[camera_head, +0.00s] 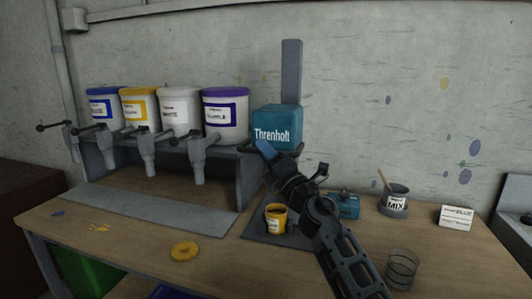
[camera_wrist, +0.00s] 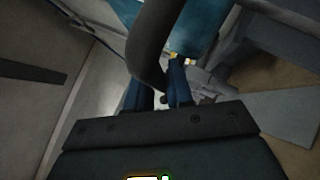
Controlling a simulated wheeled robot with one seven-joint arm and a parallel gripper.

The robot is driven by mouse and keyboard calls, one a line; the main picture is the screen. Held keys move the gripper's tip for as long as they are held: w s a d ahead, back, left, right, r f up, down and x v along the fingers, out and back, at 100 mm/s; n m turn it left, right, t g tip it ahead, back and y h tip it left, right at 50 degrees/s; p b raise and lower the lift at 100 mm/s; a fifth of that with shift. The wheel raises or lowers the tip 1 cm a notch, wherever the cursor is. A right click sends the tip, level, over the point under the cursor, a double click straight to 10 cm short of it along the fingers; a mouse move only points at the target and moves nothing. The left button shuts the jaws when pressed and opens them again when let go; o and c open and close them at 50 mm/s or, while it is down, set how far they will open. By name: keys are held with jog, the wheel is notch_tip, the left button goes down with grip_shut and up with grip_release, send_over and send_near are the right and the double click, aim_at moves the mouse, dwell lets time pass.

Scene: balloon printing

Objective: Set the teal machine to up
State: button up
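The teal machine (camera_head: 277,127), a box lettered "Threnholt", is mounted on a grey upright post (camera_head: 291,75) near the wall. Its teal body also fills the upper part of the wrist view (camera_wrist: 205,28). My gripper (camera_head: 266,150) has blue fingers and is at the machine's lower front. In the wrist view, a dark curved bar (camera_wrist: 152,40) crosses in front of the machine and comes down between my gripper's fingers (camera_wrist: 158,95). The fingers stand a little apart. I cannot tell whether they press on the bar.
A yellow cup (camera_head: 276,222) stands on the base below the machine. Labelled paint buckets (camera_head: 225,112) sit on a dispenser rack at left. A yellow ring (camera_head: 185,251), MIX pot (camera_head: 394,203), small teal box (camera_head: 346,205), glass (camera_head: 402,268) and white box (camera_head: 455,217) are on the table.

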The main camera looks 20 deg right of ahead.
jog(key=o, duration=0.4)
jog(key=shift+r, duration=0.25)
jog(key=shift+c, duration=0.2)
jog(key=v, duration=0.8)
jog(key=s+a+f+m+g+h, duration=0.1)
jog(key=s+a+f+m, duration=0.1)
jog(key=s+f+m, duration=0.5)
jog(key=s+a+f+m+h, duration=0.15)
jog(key=s+f, duration=0.25)
jog(key=s, duration=0.6)
jog(key=s+a+f+m+g+h, duration=0.1)
jog(key=s+a+f+m, duration=0.1)
jog(key=s+f+m, duration=0.5)
jog(key=s+d+m+g, duration=0.1)
jog(key=s+m, duration=0.2)
jog(key=s, duration=0.7)
jog(key=s+d+r+m+g+h, duration=0.1)
jog(key=s+m, duration=0.3)
jog(key=s, duration=0.6)
jog(key=s+d+r+m+g+h, duration=0.1)
jog(key=s+m+g, duration=0.2)
jog(key=s, duration=0.8)
jog(key=shift+d, duration=0.35)
